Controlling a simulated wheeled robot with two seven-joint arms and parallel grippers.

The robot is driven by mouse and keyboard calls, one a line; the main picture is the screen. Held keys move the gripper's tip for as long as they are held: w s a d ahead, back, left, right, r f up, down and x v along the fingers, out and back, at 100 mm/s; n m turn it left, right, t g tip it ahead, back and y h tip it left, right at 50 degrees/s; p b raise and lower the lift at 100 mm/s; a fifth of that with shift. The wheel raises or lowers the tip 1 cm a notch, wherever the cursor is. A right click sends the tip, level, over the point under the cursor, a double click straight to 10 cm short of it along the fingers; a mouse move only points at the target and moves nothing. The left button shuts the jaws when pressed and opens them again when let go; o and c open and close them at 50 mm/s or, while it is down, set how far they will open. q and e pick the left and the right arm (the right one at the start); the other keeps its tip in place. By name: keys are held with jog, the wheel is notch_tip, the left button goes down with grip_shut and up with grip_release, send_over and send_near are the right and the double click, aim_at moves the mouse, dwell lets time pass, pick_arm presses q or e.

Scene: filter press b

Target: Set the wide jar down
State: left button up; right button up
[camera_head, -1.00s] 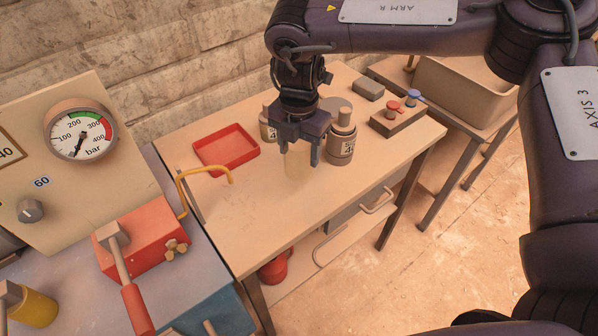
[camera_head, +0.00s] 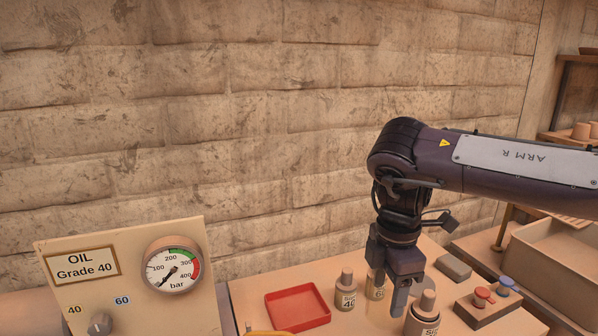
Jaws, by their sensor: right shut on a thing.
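My right gripper (camera_head: 398,292) points down over the bench among the bottles at the lower right. It is shut on the wide jar, a pale, see-through jar that showed between the fingers earlier. Now the jar is hard to make out against the bench, and its base cannot be told as touching or apart. A bottle (camera_head: 346,292) labelled 40 stands left of the gripper. My left gripper is not in view.
A red tray (camera_head: 298,309) lies on the bench (camera_head: 250,295), left of the bottles. A block with red and blue knobs (camera_head: 484,308) and a grey block (camera_head: 454,267) are to the right. The gauge panel (camera_head: 126,290) stands at left. A brick wall (camera_head: 250,130) rises behind.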

jog(key=m, duration=0.4)
jog(key=shift+w+d+r+m, duration=0.15)
jog(key=shift+d+r+m, duration=0.1)
jog(key=shift+d+m, duration=0.15)
jog(key=m, duration=0.4)
jog(key=shift+w+d+r+m, duration=0.1)
jog(key=shift+d+r+m, duration=0.1)
jog(key=shift+d+m, duration=0.2)
jog(key=m, duration=0.4)
jog(key=d+m, duration=0.1)
jog(key=m, duration=0.1)
jog(key=shift+w+r, duration=0.1)
jog(key=shift+r, duration=0.2)
jog(key=m, duration=0.4)
jog(key=shift+d+r, duration=0.1)
jog(key=shift+d, duration=0.1)
